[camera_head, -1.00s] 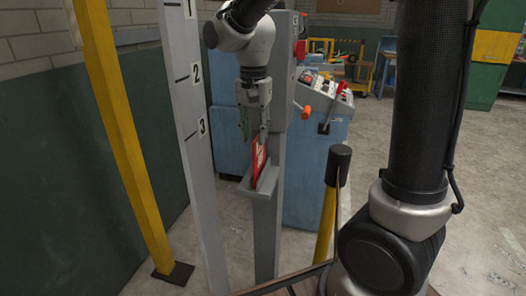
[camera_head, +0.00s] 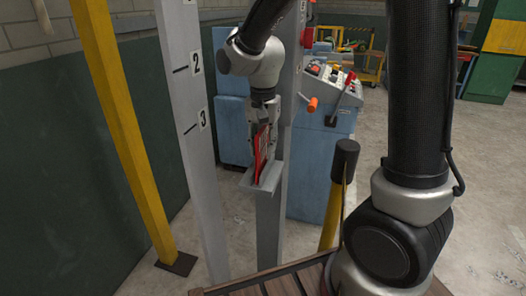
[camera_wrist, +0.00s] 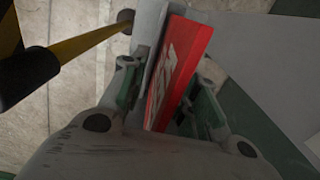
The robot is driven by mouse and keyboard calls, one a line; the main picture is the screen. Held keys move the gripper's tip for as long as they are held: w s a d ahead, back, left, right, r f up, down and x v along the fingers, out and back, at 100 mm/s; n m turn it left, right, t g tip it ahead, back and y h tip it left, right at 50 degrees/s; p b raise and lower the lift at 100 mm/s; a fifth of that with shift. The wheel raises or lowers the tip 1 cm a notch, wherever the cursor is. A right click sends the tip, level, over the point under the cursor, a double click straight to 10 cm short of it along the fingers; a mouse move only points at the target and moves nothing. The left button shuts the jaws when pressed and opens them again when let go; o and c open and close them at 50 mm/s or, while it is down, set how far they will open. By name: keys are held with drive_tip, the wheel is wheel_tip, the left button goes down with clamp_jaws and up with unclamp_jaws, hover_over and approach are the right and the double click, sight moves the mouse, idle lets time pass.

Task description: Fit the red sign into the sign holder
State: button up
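The red sign (camera_head: 261,150) with white marking stands on edge, slightly tilted, at the small grey ledge of the sign holder (camera_head: 247,182) on a grey post. Whether its lower edge is seated there cannot be told. My gripper (camera_head: 262,128) points down over the sign's upper part. In the wrist view, the sign (camera_wrist: 178,70) runs between the two green-padded fingers of my gripper (camera_wrist: 168,98). The fingers stand apart, and a grey plate (camera_wrist: 150,45) lies between the left finger and the sign. The sign's near end is hidden by my gripper.
A grey post with numbers (camera_head: 187,110) and a yellow post (camera_head: 118,130) stand at left. A blue cabinet with a control panel (camera_head: 325,125) is behind the holder. A black-capped yellow post (camera_head: 345,160) stands to the right. Floor at the right is open.

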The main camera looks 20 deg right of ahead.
clamp_jaws()
idle(0.3)
